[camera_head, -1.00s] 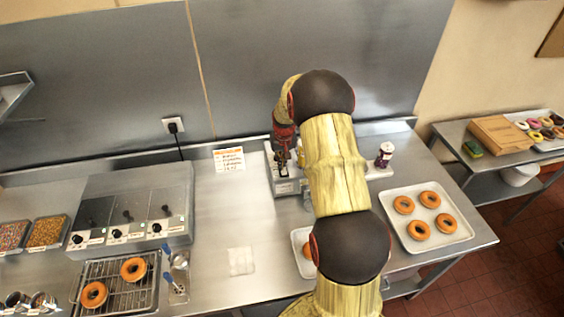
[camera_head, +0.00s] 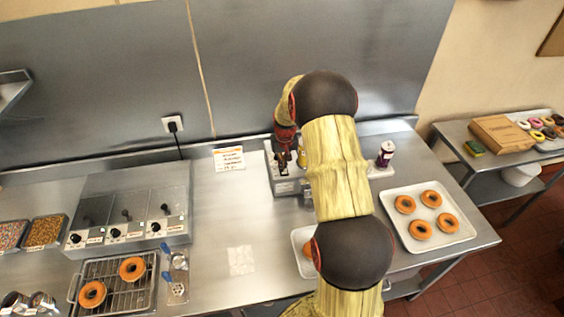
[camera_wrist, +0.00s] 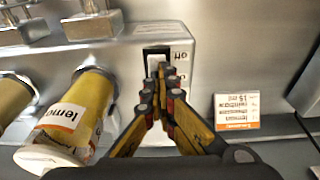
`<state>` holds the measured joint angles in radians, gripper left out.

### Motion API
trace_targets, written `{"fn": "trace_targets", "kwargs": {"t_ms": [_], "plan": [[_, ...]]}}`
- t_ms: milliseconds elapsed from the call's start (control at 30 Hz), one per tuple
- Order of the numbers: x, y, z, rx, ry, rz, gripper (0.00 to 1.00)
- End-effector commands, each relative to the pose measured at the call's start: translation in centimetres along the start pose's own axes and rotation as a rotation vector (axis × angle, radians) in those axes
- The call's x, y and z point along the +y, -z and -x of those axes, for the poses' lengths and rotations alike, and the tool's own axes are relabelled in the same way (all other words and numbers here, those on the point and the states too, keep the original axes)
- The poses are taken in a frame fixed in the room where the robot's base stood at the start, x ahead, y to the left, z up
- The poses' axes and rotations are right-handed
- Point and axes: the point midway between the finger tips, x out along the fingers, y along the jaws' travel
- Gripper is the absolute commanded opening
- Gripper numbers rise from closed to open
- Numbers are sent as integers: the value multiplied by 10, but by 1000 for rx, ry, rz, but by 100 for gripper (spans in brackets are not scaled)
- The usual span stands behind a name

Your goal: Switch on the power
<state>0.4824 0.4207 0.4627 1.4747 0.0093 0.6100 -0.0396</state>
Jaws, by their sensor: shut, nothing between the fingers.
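Yellow lemon bottles (camera_wrist: 81,112) hang on the machine close beside my gripper. A printed card (camera_wrist: 237,111) lies to the right. In the head view, a doughnut tray (camera_head: 452,237) is at right, a control box (camera_head: 131,196) at left, and counter (camera_head: 215,205) between is mostly clear.

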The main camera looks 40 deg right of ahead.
Motion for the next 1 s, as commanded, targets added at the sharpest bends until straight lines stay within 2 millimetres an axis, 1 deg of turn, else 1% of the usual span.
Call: {"fn": "trace_targets", "kwargs": {"t_ms": [33,267,367,433,567,667,900,1000], "plan": [[0,-7,-5,-15,0,0,0],[0,-6,-4,-13,1,0,0],[-1,-5,-1,-11,1,0,0],[-2,-3,5,-9,1,1,0],[-5,2,28,-5,1,2,0],[-8,6,50,1,0,3,0],[-7,5,99,0,0,2,0],[-7,5,116,0,0,2,0]]}}
